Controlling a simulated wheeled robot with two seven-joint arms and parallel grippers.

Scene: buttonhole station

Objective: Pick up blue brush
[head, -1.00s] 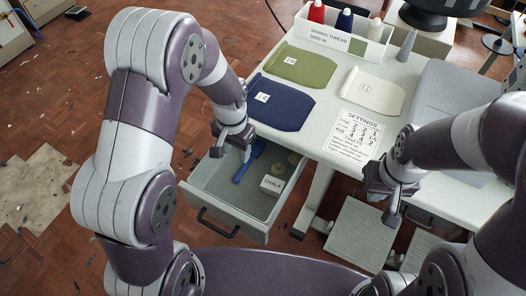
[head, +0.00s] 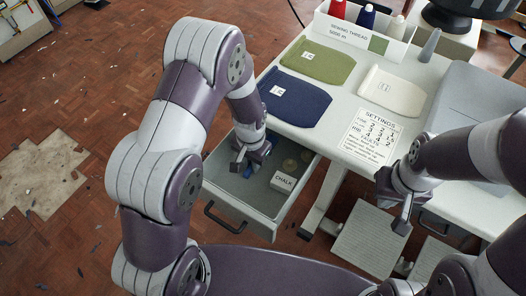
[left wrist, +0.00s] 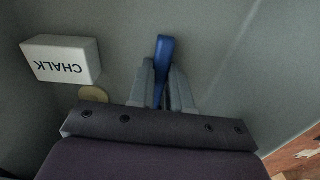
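The blue brush (left wrist: 164,55) lies in the open drawer. In the left wrist view its blue end shows past and between my left fingers; in the head view only a small blue part (head: 247,171) shows under the gripper. My left gripper (head: 249,163) is down in the drawer, its fingers (left wrist: 162,78) on either side of the brush. The fingers look apart, and contact with the brush is not clear. My right gripper (head: 401,219) hangs in front of the table; its finger gap is not clear.
The drawer (head: 240,214) also holds a white chalk box (head: 283,181) and a round tan piece (left wrist: 93,94) near my left gripper. Its walls surround the gripper. The table above carries green, blue and cream fabric pieces and a settings sheet (head: 368,134).

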